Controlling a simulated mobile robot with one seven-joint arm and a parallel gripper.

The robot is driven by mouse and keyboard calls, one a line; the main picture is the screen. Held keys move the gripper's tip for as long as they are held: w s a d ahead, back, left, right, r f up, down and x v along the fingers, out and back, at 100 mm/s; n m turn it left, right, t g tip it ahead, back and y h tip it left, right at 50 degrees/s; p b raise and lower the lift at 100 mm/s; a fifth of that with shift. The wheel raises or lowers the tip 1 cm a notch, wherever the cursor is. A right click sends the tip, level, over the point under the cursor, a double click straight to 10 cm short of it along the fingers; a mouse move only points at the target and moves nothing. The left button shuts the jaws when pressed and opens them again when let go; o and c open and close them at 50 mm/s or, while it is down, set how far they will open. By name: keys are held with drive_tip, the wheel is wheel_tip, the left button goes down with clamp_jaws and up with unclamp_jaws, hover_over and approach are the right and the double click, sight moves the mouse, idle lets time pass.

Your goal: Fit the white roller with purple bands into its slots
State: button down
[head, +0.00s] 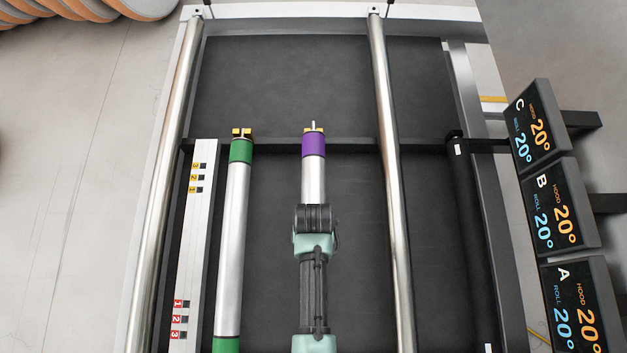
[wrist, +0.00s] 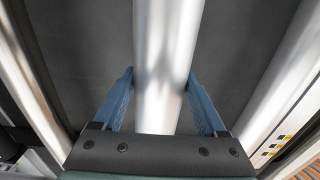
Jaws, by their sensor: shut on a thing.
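The white roller with purple bands (head: 313,180) lies lengthwise in the frame, silver-white with a purple band at its far end. Its shaft pin shows at a yellow slot (head: 306,130) on the dark crossbar; I cannot tell whether it sits in the slot or just above it. The near end and its slot are hidden behind my arm. My gripper (wrist: 160,73) is shut on the roller, one blue finger on each side. In the head view my gripper's fingers are hidden by the wrist.
A roller with green bands (head: 231,245) lies parallel on the left, its far end at another yellow slot (head: 241,133). Steel rails (head: 388,150) run on both sides. A white numbered strip (head: 192,240) stands at left. Display panels (head: 556,210) stand at right.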

drive_tip(key=shift+f+b, duration=1.35)
drive_tip(key=shift+f, duration=0.55)
drive_tip(key=shift+c, duration=0.3)
unclamp_jaws()
drive_tip(key=shift+o, duration=0.3)
wheel_tip(320, 180, up, 13)
